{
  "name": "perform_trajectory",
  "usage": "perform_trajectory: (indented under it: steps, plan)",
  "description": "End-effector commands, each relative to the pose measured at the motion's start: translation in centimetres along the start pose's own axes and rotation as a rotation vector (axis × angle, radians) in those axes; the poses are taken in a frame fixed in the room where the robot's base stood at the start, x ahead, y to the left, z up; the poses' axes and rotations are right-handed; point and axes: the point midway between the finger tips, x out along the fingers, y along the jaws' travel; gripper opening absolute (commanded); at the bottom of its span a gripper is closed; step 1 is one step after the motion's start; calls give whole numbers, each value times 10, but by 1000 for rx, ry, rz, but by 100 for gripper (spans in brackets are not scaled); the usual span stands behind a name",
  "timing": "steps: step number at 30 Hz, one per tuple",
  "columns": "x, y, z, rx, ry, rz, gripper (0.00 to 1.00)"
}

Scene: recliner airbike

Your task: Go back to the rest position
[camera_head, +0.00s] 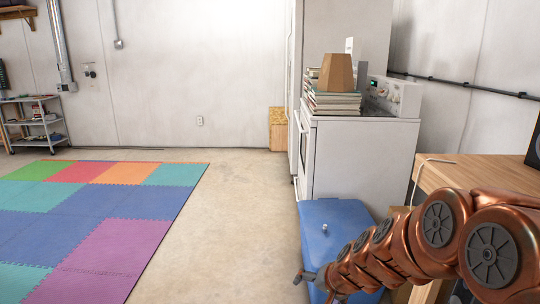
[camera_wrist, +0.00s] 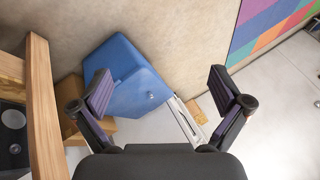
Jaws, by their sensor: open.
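My copper-coloured arm reaches in from the lower right of the head view. My gripper (camera_head: 314,282) is at its far end, small and partly hidden, in front of a blue box-like object (camera_head: 338,222). In the wrist view my gripper (camera_wrist: 161,88) has its two dark fingers spread wide apart, with nothing held between them. The blue object also shows in the wrist view (camera_wrist: 122,62), behind the left finger, with a small pale knob-like thing on it. I cannot tell how far my gripper is from it.
A wooden table (camera_head: 480,172) stands close beside my arm at right. A white stove (camera_head: 360,150) bears stacked books (camera_head: 333,103) and a brown tapered object (camera_head: 337,72). A coloured foam mat (camera_head: 95,220) lies at left. Bare floor (camera_head: 235,215) is clear between.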

Motion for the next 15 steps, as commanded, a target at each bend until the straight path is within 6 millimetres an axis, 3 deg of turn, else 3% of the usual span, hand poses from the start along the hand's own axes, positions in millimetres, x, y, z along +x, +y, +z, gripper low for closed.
perform_trajectory:
  steps: [3,7,15]
  plan:
    - [-29,1,47,-104,-122,18,100]
    - [-62,16,97,-203,-257,69,100]
    - [-134,76,178,-333,-497,249,100]
